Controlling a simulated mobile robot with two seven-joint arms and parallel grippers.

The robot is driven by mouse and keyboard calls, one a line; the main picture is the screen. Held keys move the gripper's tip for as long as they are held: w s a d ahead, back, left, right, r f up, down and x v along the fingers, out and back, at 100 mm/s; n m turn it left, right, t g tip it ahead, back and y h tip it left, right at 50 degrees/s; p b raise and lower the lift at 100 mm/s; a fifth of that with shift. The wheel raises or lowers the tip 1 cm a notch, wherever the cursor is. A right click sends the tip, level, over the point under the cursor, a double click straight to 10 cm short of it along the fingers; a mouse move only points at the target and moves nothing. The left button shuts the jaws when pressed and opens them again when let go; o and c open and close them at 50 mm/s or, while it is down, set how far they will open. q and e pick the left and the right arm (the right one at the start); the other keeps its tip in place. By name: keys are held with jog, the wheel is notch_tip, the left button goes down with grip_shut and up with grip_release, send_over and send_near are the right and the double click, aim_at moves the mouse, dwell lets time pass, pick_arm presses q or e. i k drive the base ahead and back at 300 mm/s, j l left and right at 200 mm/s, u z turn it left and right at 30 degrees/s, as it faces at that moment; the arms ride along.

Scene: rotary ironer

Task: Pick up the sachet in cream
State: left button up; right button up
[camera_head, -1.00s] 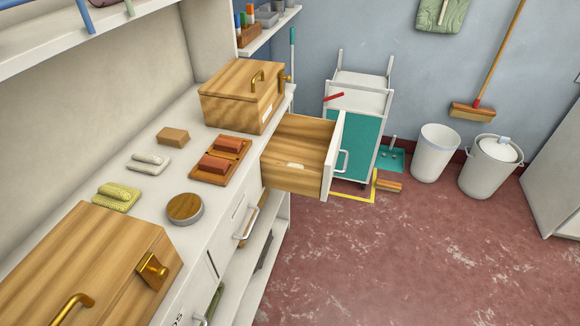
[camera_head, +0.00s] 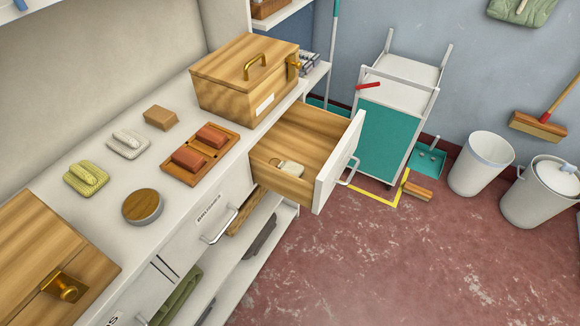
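A small cream item (camera_head: 290,169), which looks like the sachet, lies inside the open drawer (camera_head: 305,128), towards its front left. The drawer is wooden inside with a white front and a bar handle, and it is pulled out from the white counter. Neither of my grippers shows in the head view.
A wooden box with brass fittings (camera_head: 245,82) stands on the counter (camera_head: 108,200) behind the drawer. A teal trolley (camera_head: 385,135) stands right of the drawer.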

aim_at(292, 168)
jog(key=l+u, duration=0.25)
jog(key=u, duration=0.15)
jog(key=k+l+u, duration=0.1)
jog(key=u, duration=0.35)
jog(key=k+l+u, duration=0.1)
jog(key=l+u, duration=0.3)
jog(key=j, duration=0.1)
